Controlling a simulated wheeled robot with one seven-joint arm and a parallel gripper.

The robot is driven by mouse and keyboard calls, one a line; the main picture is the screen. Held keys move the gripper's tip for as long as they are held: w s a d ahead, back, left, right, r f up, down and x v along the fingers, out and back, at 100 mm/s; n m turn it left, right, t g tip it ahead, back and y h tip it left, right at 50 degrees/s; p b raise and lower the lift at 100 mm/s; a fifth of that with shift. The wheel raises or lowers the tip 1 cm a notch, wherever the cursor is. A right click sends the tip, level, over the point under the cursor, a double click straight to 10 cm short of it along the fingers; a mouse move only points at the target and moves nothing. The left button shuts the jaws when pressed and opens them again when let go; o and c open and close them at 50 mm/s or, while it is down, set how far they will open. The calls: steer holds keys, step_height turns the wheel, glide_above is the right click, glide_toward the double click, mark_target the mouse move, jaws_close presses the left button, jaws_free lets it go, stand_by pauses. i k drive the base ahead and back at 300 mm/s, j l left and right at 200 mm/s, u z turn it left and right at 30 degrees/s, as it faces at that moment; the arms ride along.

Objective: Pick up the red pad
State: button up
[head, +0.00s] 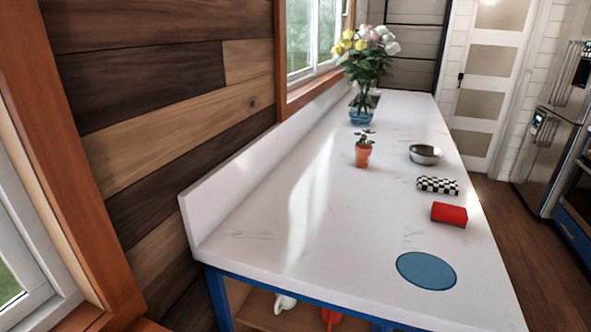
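The red pad (449,214) is a small bright red block. It lies flat on the white countertop (310,230) near the counter's right edge in the head view. A black-and-white checkered block (437,185) lies just behind it, with a small gap between them. A flat blue disc (426,270) lies in front of it, nearer to me. My gripper is not in view.
A metal bowl (425,154), a small potted plant (363,150) and a glass vase of flowers (365,75) stand farther back. A low white backsplash (270,150) runs along the left. The counter's middle and near left are clear.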

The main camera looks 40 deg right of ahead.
mark_target(452, 215)
steer(key=z, duration=1.15)
